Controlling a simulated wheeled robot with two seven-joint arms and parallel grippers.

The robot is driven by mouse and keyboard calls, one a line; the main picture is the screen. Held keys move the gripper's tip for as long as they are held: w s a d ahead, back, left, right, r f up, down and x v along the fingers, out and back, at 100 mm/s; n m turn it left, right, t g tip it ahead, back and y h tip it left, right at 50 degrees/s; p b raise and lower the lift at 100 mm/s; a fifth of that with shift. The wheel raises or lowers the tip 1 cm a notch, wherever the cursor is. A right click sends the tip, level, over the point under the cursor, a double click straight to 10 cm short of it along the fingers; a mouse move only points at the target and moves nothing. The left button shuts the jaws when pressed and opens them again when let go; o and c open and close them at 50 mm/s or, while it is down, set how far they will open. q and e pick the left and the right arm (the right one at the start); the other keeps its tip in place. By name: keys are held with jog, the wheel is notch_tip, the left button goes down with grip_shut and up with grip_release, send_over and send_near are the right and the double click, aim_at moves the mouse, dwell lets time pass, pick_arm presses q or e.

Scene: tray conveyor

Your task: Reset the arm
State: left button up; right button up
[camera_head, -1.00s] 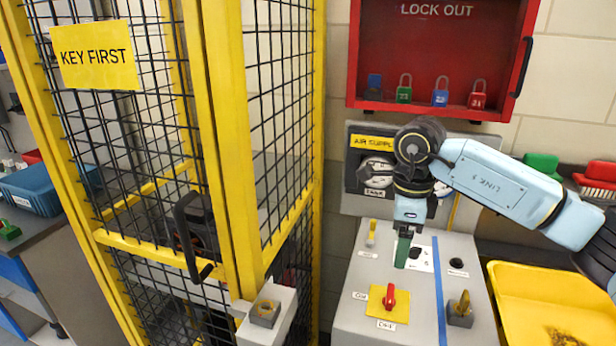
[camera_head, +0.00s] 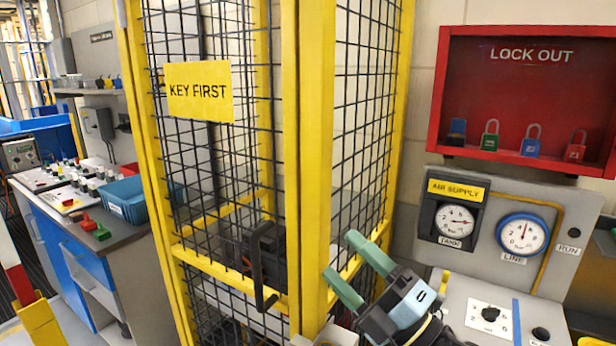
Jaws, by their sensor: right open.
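My right gripper (camera_head: 341,257) is at the bottom centre, in front of the cage's yellow corner post. Its two green fingers are spread and point up and left, with nothing between them. The rest of my right arm runs out of the bottom of the view. My left gripper is not in view. The control panel (camera_head: 460,300) is to the right of the gripper and partly hidden by it.
Two gauges, TANK (camera_head: 455,221) and LINE (camera_head: 522,236), are behind the panel. A red LOCK OUT box (camera_head: 530,90) holds several padlocks. A bench (camera_head: 140,240) is far left.

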jog(key=d+f+m+t+h, duration=0.3)
jog(key=d+f+m+h, duration=0.65)
jog(key=m+h, duration=0.5)
jog(key=s+d+f+m+g+h, duration=0.1)
jog(key=s+d+f+m+g, duration=0.25)
jog(key=f, duration=0.25)
jog(key=s+d+f+m+g+h, duration=0.2)
jog(key=s+f+m+g, duration=0.1)
jog(key=f+m, duration=0.25)
jog(key=s+d+f+m+g, duration=0.1)
jog(key=s+f+g, duration=0.35)
jog(key=s, duration=0.35)
jog(key=s+f+m+g, duration=0.2)
jog(key=s+f+g, duration=0.25)
jog(key=s, duration=0.45)
notch_tip(320, 180, down, 28)
jog(key=s+g+b, duration=0.1)
jog(key=s+b, duration=0.1)
jog(key=s+d+f+g+b, duration=0.1)
jog(key=s+d+f, duration=0.2)
jog(key=s+f, duration=1.3)
jog(key=shift+s+n, duration=0.15)
jog(key=shift+n, duration=0.3)
